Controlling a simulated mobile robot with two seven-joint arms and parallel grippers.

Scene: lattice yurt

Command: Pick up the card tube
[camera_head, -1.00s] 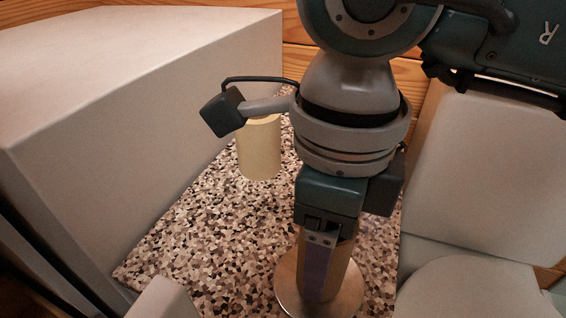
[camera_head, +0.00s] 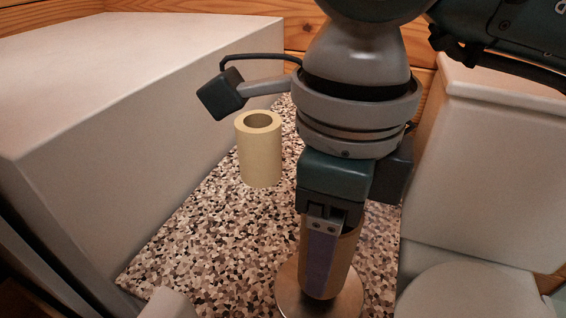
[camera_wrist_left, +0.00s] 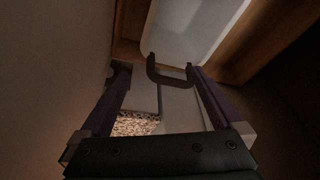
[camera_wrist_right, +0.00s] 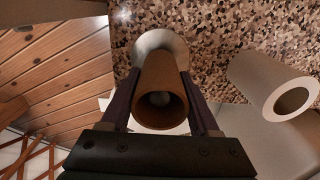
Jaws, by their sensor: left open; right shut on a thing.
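The card tube (camera_head: 343,262) is a brown hollow cylinder standing upright over a round metal base (camera_head: 352,303) on the speckled counter. My right gripper (camera_head: 322,272) points down, with one purple-padded finger in front of the tube; the other finger is hidden. In the right wrist view the tube (camera_wrist_right: 160,78) sits between both fingers, its open end towards me, with something pale and round inside. The gripper is shut on it. I cannot tell whether the tube is clear of the base. My left gripper (camera_wrist_left: 155,74) is open and empty.
A thick-walled cream cylinder (camera_head: 260,152) stands on the speckled counter (camera_head: 215,235), left of my right gripper. A large white block (camera_head: 120,110) borders the counter at left; pale rounded furniture (camera_head: 480,180) stands at right. A dark curved handle (camera_wrist_left: 166,80) shows beyond my left fingers.

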